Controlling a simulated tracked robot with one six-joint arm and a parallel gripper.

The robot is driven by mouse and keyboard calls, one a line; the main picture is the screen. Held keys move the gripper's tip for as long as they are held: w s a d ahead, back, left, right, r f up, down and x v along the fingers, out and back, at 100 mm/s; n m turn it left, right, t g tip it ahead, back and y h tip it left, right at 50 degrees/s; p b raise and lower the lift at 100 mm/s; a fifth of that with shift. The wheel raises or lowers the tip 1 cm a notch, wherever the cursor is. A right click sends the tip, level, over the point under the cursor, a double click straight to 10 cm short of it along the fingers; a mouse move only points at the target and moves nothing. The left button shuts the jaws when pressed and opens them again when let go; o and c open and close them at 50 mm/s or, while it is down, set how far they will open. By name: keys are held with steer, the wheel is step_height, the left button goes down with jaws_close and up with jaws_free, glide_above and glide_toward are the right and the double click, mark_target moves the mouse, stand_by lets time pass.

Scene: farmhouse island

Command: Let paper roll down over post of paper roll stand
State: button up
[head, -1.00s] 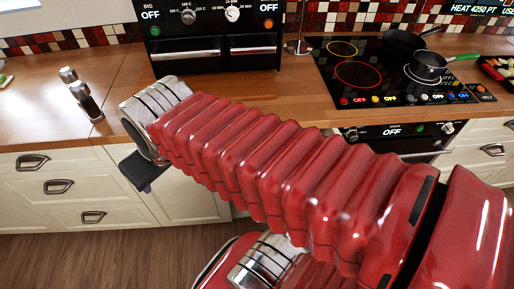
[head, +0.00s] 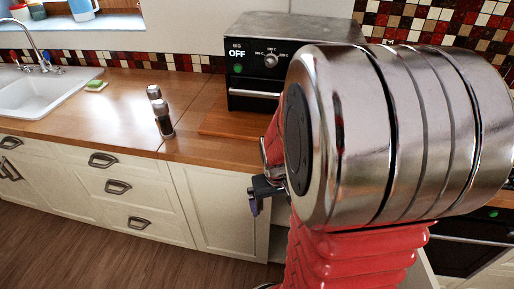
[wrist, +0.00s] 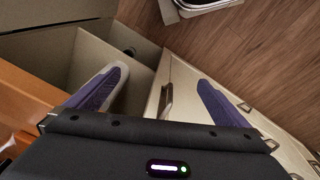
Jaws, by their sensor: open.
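My gripper (wrist: 163,78) is open in the wrist view, with its two purple-padded fingers wide apart and nothing between them. In the head view, a small part of my gripper (head: 255,194) shows beside the counter's front edge, left of my large metal arm joint. I cannot make out a paper roll in either view now. The paper roll stand is not clearly visible; my arm covers the counter right of the oven. A whitish shape (wrist: 22,146) at the wrist view's lower left is too cut off to identify.
The wooden counter (head: 195,95) holds a black oven (head: 262,100), two shakers (head: 163,122), a sponge (head: 96,86) and a sink (head: 45,100). White cabinets (head: 125,190) lie below. An open-looking cabinet space (wrist: 120,100) shows below my gripper.

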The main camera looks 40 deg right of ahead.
steer(key=d+f+t+h, duration=0.2)
steer(key=d+f+t, duration=0.1)
steer(key=d+f, duration=0.85)
steer(key=d+f+t+h, duration=0.2)
steer(key=d+f+t, duration=0.2)
steer(key=d+f, duration=0.75)
steer(key=s+a+r+t+h, duration=0.1)
steer(key=t, duration=0.1)
steer(key=a+m+t+h, duration=0.1)
steer(key=t+h, duration=0.1)
steer(key=s+a+r+m+t+h, duration=0.1)
steer(key=t+h, duration=0.1)
steer(key=shift+s+r+t, duration=0.35)
steer(key=shift+t, duration=0.05)
steer(key=x, duration=0.8)
steer(key=shift+w+d, duration=0.25)
steer(key=shift+w, duration=0.05)
